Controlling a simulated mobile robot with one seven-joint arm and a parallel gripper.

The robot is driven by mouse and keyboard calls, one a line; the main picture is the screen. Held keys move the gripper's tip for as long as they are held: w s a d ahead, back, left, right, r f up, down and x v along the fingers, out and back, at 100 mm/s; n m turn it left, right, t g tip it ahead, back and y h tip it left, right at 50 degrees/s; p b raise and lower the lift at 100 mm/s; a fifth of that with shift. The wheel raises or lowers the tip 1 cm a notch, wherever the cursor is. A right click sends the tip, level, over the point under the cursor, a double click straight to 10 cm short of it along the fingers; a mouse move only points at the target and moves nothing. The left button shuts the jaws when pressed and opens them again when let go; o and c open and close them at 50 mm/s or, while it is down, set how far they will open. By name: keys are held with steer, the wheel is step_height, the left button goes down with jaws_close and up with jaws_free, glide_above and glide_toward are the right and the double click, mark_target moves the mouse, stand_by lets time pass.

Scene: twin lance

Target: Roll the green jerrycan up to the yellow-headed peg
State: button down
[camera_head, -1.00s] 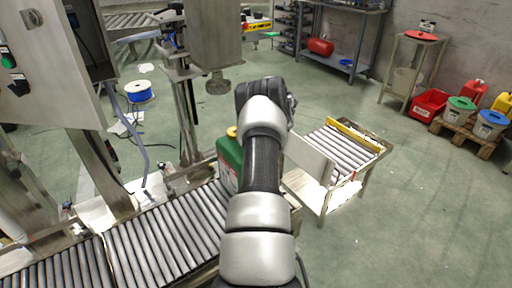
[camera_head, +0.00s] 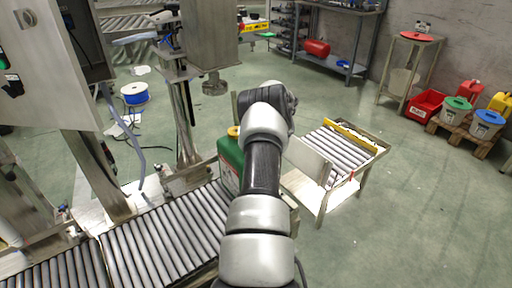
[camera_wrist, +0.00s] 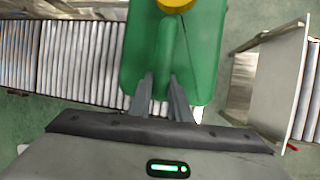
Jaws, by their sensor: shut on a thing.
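The green jerrycan (camera_head: 229,160) with a yellow cap stands at the right end of the roller conveyor (camera_head: 170,235) in the head view, partly behind my arm. In the wrist view the jerrycan (camera_wrist: 205,60) fills the top middle, its cap at the top edge. My gripper (camera_wrist: 165,80) has its two fingers closed in on the near end of the jerrycan's green handle. In the head view my arm hides the fingers. I cannot make out a yellow-headed peg in either view.
A small roller table (camera_head: 345,153) with an upright pale plate (camera_head: 307,160) stands right of the jerrycan, across a gap. A metal filling head (camera_head: 213,85) hangs behind the jerrycan. Red, green and blue containers stand at the far right. Open floor lies at right.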

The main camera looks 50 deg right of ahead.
steer(key=shift+s+d+f+b, duration=0.3)
steer(key=shift+s+d+f, duration=0.15)
steer(key=shift+d, duration=0.2)
stand_by(0.6)
steer(key=c, duration=1.2)
jaws_free()
steer(key=shift+r, duration=0.15)
steer(key=shift+o, duration=0.2)
steer(key=shift+d, duration=0.15)
steer(key=o, duration=0.3)
steer(key=shift+o, duration=0.2)
steer(key=a+p+v, duration=0.1)
steer(key=p+v, duration=0.3)
steer(key=v, duration=1.3)
steer(key=shift+w+d+r, duration=0.2)
steer(key=shift+d+r, duration=0.2)
steer(key=shift+r, duration=0.1)
